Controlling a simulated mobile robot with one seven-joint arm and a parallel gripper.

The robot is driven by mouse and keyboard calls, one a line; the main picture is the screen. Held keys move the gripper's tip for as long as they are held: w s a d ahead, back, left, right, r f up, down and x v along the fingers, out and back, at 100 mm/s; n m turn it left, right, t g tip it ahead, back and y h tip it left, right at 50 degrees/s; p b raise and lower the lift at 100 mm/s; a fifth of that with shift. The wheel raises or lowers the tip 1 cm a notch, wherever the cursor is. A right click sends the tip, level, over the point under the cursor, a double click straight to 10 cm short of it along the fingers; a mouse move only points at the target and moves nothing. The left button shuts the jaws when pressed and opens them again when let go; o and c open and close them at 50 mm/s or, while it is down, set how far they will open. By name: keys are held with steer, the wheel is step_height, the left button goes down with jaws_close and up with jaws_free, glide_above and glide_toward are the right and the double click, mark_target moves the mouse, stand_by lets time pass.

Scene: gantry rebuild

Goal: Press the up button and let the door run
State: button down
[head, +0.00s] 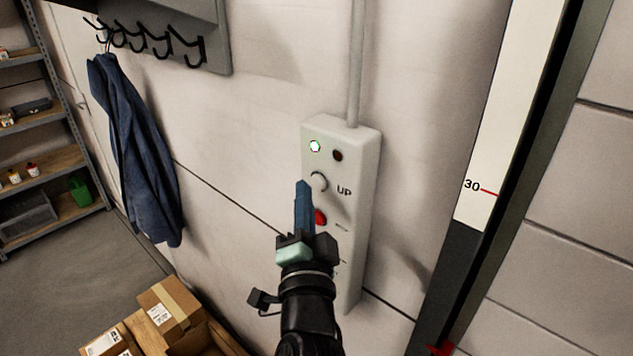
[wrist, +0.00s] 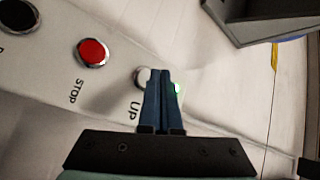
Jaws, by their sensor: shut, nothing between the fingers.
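The control box (head: 362,200) is a pale upright panel on the wall, with a lit green lamp (head: 315,146) and a dark lamp (head: 337,155) at its top. The white UP button (head: 320,181) sits below the lamps; the red STOP button (head: 320,217) is under it. My gripper (head: 303,184) is shut and empty, its blue fingertips in front of the panel by the UP button. In the wrist view the fingertips (wrist: 161,73) partly cover the UP button (wrist: 141,77), and STOP (wrist: 92,53) is clear to the left. I cannot tell whether the tips touch the button.
The door (head: 560,230) stands at the right, beside a strip marked 30 (head: 482,188). A blue coat (head: 135,150) hangs from a hook rack (head: 150,42). Cardboard boxes (head: 170,308) lie at the lower left. Shelves (head: 45,150) stand at the far left. Floor between is clear.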

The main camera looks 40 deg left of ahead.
steer(key=shift+w, duration=0.1)
steer(key=shift+w+b, duration=0.3)
